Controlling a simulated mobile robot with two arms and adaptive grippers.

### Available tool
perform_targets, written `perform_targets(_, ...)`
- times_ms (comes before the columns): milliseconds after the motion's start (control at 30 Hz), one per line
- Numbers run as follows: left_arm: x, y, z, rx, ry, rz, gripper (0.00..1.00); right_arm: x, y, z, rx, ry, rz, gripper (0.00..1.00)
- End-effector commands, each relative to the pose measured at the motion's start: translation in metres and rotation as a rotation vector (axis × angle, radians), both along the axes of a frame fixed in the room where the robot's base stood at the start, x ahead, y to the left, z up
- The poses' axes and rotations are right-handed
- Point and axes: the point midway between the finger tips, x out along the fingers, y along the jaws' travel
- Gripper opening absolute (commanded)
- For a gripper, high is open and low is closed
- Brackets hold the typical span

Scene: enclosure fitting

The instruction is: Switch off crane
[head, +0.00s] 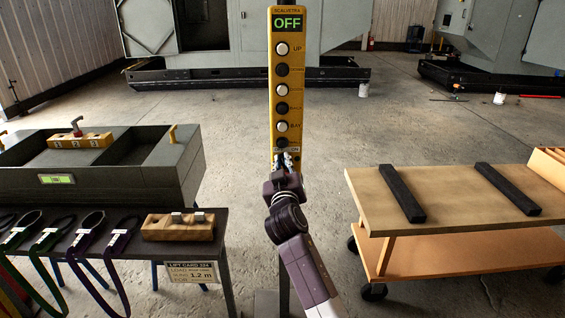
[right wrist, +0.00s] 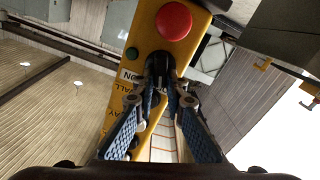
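The crane's yellow control pendant (head: 287,90) hangs upright in the middle of the head view. Its top display (head: 287,22) reads OFF in green. Below it run white and black buttons with labels. In the right wrist view the pendant (right wrist: 150,30) shows a big red button (right wrist: 174,20) and a small green button (right wrist: 131,53). My left gripper is not in view.
At left a grey enclosure (head: 170,165) stands behind a dark table with slings (head: 95,222) and a wooden block (head: 178,227). At right is a wooden cart (head: 450,195) with two black bars (head: 402,192). Large grey machines stand behind.

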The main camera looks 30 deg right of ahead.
Motion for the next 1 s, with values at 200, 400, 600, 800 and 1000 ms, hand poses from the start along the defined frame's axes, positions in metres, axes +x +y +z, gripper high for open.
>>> perform_targets(200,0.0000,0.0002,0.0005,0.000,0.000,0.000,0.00,0.0000,0.0004,-0.0002,-0.004,0.004,0.001,0.00)
perform_targets(400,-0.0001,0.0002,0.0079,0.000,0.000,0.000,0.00,0.0009,0.0019,-0.0002,-0.119,0.076,0.000,0.00)
perform_targets(600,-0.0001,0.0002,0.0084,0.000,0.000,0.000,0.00,0.0012,0.0023,-0.0022,-0.168,0.105,0.000,0.00)
perform_targets(800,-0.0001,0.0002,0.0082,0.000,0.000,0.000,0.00,0.0012,0.0023,-0.0023,-0.168,0.105,0.000,0.14)
perform_targets(1000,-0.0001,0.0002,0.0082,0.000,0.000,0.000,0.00,0.0012,0.0023,-0.0020,-0.166,0.104,0.001,0.29)
